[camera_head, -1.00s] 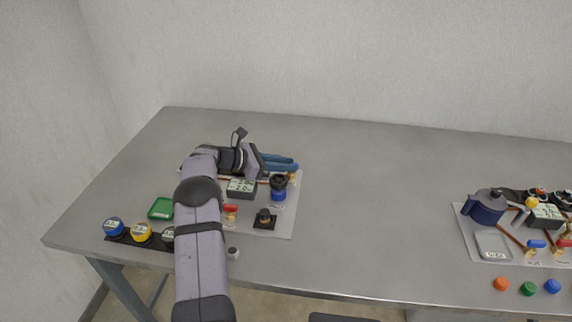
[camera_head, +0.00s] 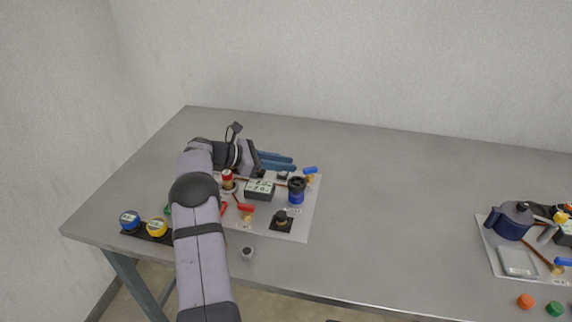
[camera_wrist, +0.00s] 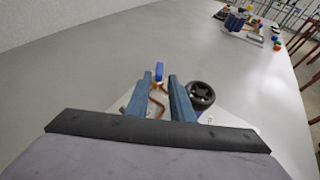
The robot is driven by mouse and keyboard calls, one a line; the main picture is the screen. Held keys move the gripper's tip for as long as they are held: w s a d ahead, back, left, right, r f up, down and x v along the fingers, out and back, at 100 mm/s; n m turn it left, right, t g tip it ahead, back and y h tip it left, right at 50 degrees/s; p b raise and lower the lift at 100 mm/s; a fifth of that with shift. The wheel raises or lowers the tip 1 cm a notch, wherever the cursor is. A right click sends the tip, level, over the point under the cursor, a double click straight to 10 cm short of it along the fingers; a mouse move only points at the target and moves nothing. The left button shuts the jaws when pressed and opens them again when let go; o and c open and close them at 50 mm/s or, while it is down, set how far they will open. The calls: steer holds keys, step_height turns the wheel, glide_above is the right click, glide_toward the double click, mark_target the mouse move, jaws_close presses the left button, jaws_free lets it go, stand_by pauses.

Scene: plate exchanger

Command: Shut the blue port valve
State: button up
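The blue port valve's lever (camera_head: 310,170) sits on a brass fitting at the far right corner of the near light grey mat (camera_head: 290,229). My gripper (camera_head: 294,163) reaches in from the left, its two blue fingers apart, with the tips just left of the lever and not visibly touching it. In the wrist view the lever (camera_wrist: 159,72) shows ahead, in line with the gap between the fingertips (camera_wrist: 160,77). A copper pipe (camera_wrist: 157,104) shows in that gap. The gripper holds nothing visible.
A blue-and-black round-topped unit (camera_head: 296,192) stands close beside the valve. A second mat with a blue pot (camera_head: 511,221) lies right. The table behind is clear.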

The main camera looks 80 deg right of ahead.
steer(key=o, duration=0.8)
steer(key=shift+r, duration=0.15)
steer(key=s+r+m+g+y+p, duration=0.1)
steer(key=s+r+m+y+p, duration=0.3)
steer(key=s, duration=0.6)
steer(key=s+r+p, duration=0.3)
steer(key=s+r, duration=0.3)
steer(key=s, duration=0.3)
steer(key=s+a+m+t+y+p, duration=0.2)
steer(key=s+a+m+y+p, duration=0.15)
steer(key=s+a, duration=0.45)
steer(key=m+t+h, duration=0.5)
steer(key=m+t, duration=0.6)
steer(key=t, duration=0.2)
glide_toward(310, 168)
steer(key=shift+n, duration=0.25)
steer(key=shift+p+x, duration=1.55)
steer(key=shift+x, duration=2.55)
steer(key=shift+s+d, duration=0.1)
steer(key=shift+c, duration=0.7)
